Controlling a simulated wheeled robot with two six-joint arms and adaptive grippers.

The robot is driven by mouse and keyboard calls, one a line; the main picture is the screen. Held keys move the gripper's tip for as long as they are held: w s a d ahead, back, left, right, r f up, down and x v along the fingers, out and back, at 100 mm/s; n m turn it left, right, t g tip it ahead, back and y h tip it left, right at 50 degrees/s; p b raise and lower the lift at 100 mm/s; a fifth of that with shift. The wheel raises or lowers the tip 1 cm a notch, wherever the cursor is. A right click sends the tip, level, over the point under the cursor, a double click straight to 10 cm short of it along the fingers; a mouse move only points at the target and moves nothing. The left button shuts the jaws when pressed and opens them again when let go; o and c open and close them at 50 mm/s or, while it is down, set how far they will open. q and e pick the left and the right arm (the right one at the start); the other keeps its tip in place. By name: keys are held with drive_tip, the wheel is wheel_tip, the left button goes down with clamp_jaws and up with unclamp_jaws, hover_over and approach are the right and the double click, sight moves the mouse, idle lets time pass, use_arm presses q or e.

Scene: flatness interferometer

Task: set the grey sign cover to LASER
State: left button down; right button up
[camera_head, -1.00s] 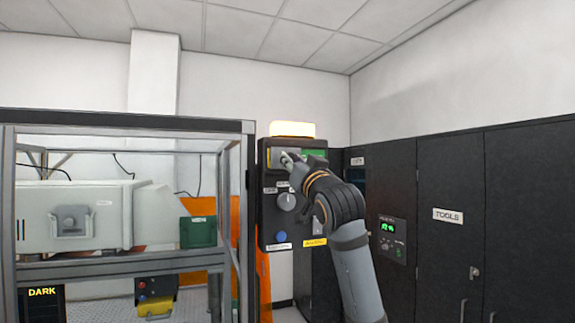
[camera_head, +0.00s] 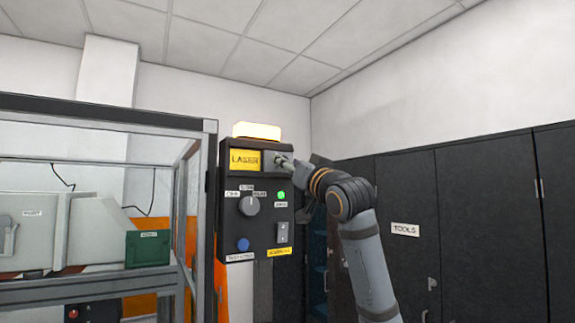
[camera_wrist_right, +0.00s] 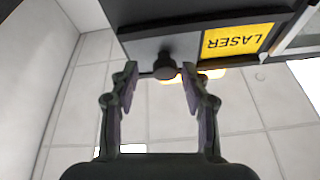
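The yellow LASER sign (camera_head: 245,160) shows uncovered at the top of the black control box (camera_head: 229,190). The grey sign cover (camera_head: 269,161) sits to its right, partly hidden by my right gripper (camera_head: 283,162). In the right wrist view the cover (camera_wrist_right: 150,45) lies beside the LASER sign (camera_wrist_right: 238,40), and its dark knob (camera_wrist_right: 165,66) stands between the fingertips of my right gripper (camera_wrist_right: 159,70). The fingers are apart, with gaps visible beside the knob. My left gripper is not in view.
A lit orange-white lamp (camera_head: 257,131) tops the box. Below the sign are a selector knob (camera_head: 249,206), a green light (camera_head: 281,195), a blue button (camera_head: 243,244) and a switch (camera_head: 283,233). A framed bench (camera_head: 209,150) stands left, dark cabinets (camera_head: 480,200) right.

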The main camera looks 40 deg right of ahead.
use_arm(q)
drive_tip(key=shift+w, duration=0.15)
use_arm(e)
wheel_tip(320, 180, up, 10)
idle(0.5)
drive_tip(key=shift+d, duration=0.15)
idle(0.3)
